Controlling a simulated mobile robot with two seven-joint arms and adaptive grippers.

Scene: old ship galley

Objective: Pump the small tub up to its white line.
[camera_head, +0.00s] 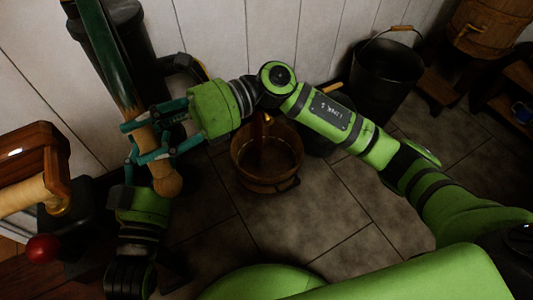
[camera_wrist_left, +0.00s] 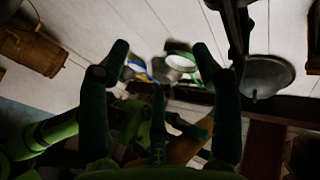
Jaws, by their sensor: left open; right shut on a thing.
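The pump lever (camera_head: 108,52) is a long dark green bar at the upper left of the head view, ending in a pale wooden grip (camera_head: 166,181). My right gripper (camera_head: 146,140) has its teal fingers shut around this grip above its rounded end. My left gripper (camera_head: 134,178) is just below and left of it; its fingers are partly hidden there. The left wrist view shows the left gripper (camera_wrist_left: 161,50) open, fingers spread. The small wooden tub (camera_head: 265,186) stands on the floor, partly behind my right arm. I cannot make out its white line or the water level.
A black bucket (camera_head: 384,78) stands by the white plank wall. A wooden barrel (camera_head: 487,25) is at the upper right. A wooden roller-like thing (camera_head: 25,195) and a red ball knob (camera_head: 42,248) are at the left. The tiled floor (camera_head: 330,215) right of the tub is clear.

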